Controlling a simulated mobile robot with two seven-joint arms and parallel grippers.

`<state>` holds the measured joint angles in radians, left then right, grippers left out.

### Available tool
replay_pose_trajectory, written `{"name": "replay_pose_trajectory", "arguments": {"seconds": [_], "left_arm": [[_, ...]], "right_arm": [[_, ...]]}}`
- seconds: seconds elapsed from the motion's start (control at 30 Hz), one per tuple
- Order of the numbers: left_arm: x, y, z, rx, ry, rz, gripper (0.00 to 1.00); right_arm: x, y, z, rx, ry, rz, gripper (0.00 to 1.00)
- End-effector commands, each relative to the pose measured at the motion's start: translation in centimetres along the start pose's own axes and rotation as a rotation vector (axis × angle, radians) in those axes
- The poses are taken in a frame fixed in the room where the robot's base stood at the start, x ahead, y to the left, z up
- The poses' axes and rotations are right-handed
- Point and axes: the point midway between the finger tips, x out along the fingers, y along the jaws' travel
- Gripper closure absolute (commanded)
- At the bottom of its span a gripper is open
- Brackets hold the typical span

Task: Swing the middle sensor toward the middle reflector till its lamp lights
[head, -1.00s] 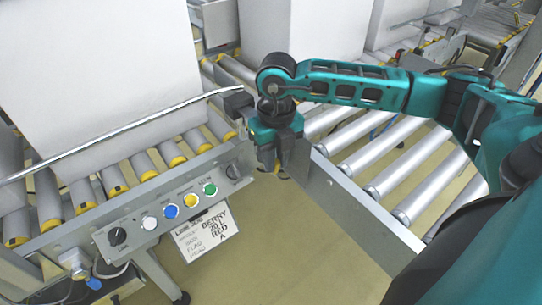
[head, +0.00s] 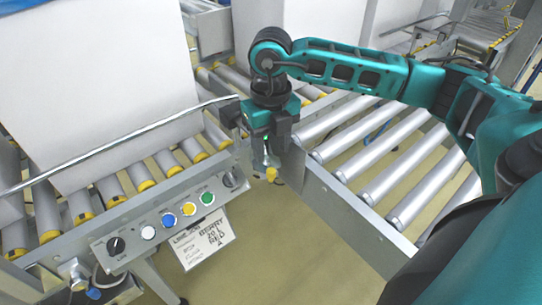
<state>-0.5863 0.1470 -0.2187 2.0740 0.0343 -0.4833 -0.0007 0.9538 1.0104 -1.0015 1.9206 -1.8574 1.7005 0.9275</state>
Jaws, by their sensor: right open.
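My right gripper (head: 270,148) is open, pointing down at the gap between the left conveyor's panel and the right conveyor's side plate. A small pale part with a yellow end (head: 271,173) shows between and just below its fingers. It may be the middle sensor, but I cannot tell for sure. Whether the fingers touch it is unclear. No middle reflector can be made out, and no lit sensor lamp can be told for certain. My left gripper is not in view.
The left conveyor carries a large white box (head: 90,80) behind a metal guide rail (head: 120,134). Its front has a control panel (head: 180,212) with coloured buttons and a hanging label (head: 203,240). The right conveyor's rollers (head: 385,165) are bare. A side plate (head: 345,205) edges them.

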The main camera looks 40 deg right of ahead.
Motion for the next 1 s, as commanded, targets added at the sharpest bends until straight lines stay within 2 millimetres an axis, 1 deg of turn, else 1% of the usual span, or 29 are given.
{"name": "replay_pose_trajectory", "arguments": {"seconds": [0.03,0.1,0.2,0.33,0.5,1.0], "left_arm": [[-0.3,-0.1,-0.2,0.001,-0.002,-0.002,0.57],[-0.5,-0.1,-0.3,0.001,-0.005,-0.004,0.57],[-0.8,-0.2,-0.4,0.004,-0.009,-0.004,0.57],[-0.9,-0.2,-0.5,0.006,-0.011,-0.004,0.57],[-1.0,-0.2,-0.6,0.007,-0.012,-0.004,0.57],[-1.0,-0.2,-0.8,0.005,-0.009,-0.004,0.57]], "right_arm": [[-1.5,0.0,0.1,0.000,-0.003,0.000,0.52],[-3.0,0.0,0.1,-0.001,-0.003,0.000,0.52],[-4.7,0.0,0.0,-0.001,-0.002,0.000,0.52],[-6.1,0.0,0.0,0.000,-0.001,0.000,0.52],[-6.7,0.0,0.0,0.000,0.001,0.000,0.52],[-6.6,0.0,0.0,-0.001,0.001,0.001,0.52]]}}
